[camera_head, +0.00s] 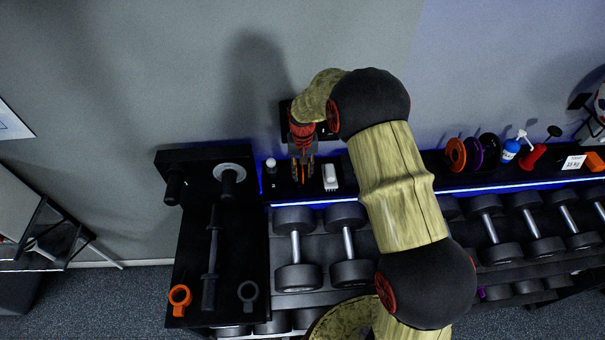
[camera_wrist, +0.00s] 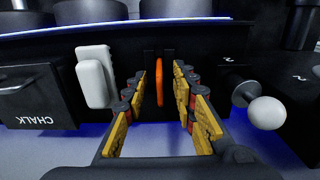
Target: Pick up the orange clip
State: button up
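My gripper (camera_head: 302,178) is over the back shelf top, pointing down. In the wrist view its yellow-padded fingers (camera_wrist: 161,78) are open. A thin upright orange piece (camera_wrist: 159,86) shows between the fingers, against a black holder, with a visible gap on both sides. In the head view this spot is mostly hidden by my gripper. Another orange clip, ring-shaped with a short tab (camera_head: 180,296), lies at the front of the black stand on the left.
A chalk box (camera_wrist: 33,100) is at the left in the wrist view. Dumbbells (camera_head: 296,248) fill the rack below. A grey clip (camera_head: 248,291) lies on the left stand.

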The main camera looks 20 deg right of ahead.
jog(key=shift+c, duration=0.4)
grip_shut()
